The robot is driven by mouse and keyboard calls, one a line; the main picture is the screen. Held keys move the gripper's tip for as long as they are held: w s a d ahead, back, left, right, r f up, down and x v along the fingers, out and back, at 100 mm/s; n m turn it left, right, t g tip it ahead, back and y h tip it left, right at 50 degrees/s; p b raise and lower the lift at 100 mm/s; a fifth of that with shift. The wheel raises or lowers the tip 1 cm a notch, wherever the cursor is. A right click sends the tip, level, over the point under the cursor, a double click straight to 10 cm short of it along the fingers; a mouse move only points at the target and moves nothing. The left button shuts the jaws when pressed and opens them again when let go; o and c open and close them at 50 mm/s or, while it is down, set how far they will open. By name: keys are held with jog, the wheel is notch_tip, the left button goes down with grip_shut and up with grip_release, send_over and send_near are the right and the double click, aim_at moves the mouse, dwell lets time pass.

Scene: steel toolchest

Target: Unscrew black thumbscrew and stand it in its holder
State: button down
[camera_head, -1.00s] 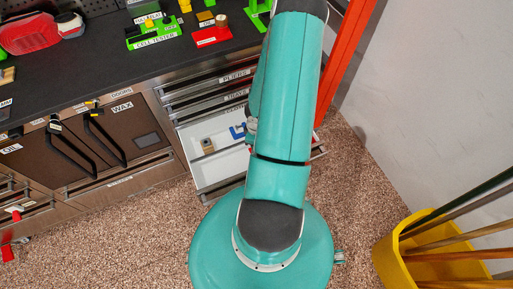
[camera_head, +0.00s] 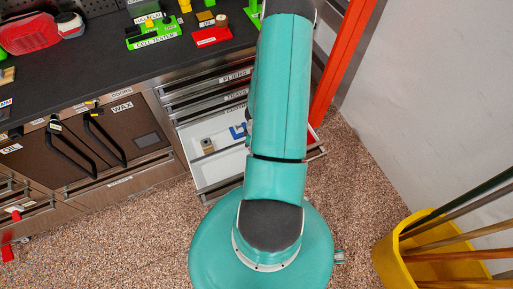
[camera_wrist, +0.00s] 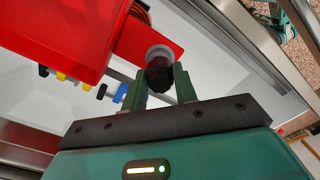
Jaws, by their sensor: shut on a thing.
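In the wrist view the black thumbscrew (camera_wrist: 158,78), a dark knob, sits between the two green fingers of my gripper (camera_wrist: 160,74). The gripper is shut on it. A pale grey round collar (camera_wrist: 158,52) shows just beyond the knob, against a red bar (camera_wrist: 148,42). I cannot tell whether the screw is still threaded in there. The head view shows neither my gripper nor the screw; my arm covers that area. I cannot identify the screw's holder for sure.
A large red body (camera_wrist: 50,35) is close at the upper left of the wrist view. A blue knob (camera_wrist: 119,93) is nearby. An open white drawer (camera_head: 215,173) holds a small brown block (camera_head: 207,146). A yellow bin (camera_head: 390,262) with poles stands right.

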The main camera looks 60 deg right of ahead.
jog(key=shift+f, duration=0.9)
jog(key=c, duration=1)
grip_release()
jog(key=shift+r, duration=0.1)
jog(key=shift+r, duration=4.45)
